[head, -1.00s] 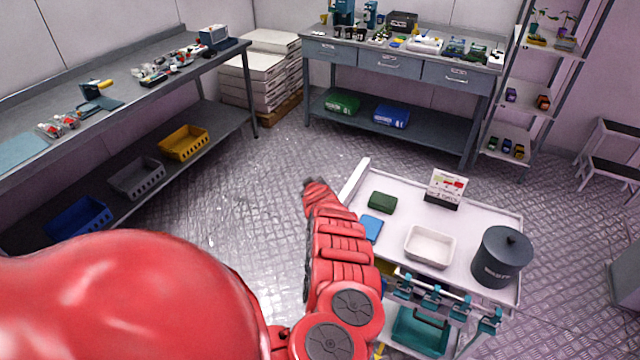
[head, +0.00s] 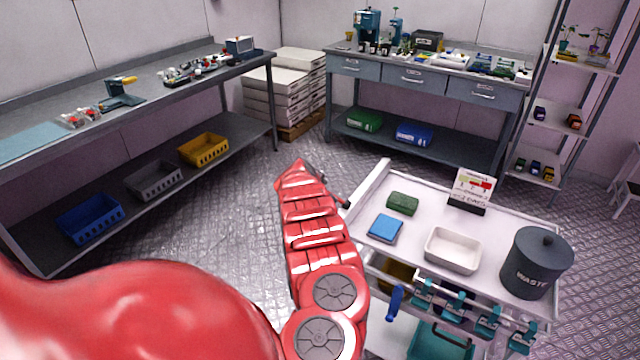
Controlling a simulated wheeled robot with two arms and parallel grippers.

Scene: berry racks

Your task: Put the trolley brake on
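The white trolley (head: 480,203) stands at the right of the head view, with a raised white bar (head: 368,190) along its left end. I cannot make out its wheels or a brake part. A blue handle-like piece (head: 395,302) hangs below the top tray at the near left; I cannot tell what it is. My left arm reaches up the middle in front of the trolley's left end. A dark part of my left gripper (head: 335,190) shows past the red forearm, close to the bar in the picture. Its fingers are not clear. My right gripper is out of view.
Workbenches stand left (head: 30,125) and at the back (head: 430,75). The floor (head: 235,200) between is clear.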

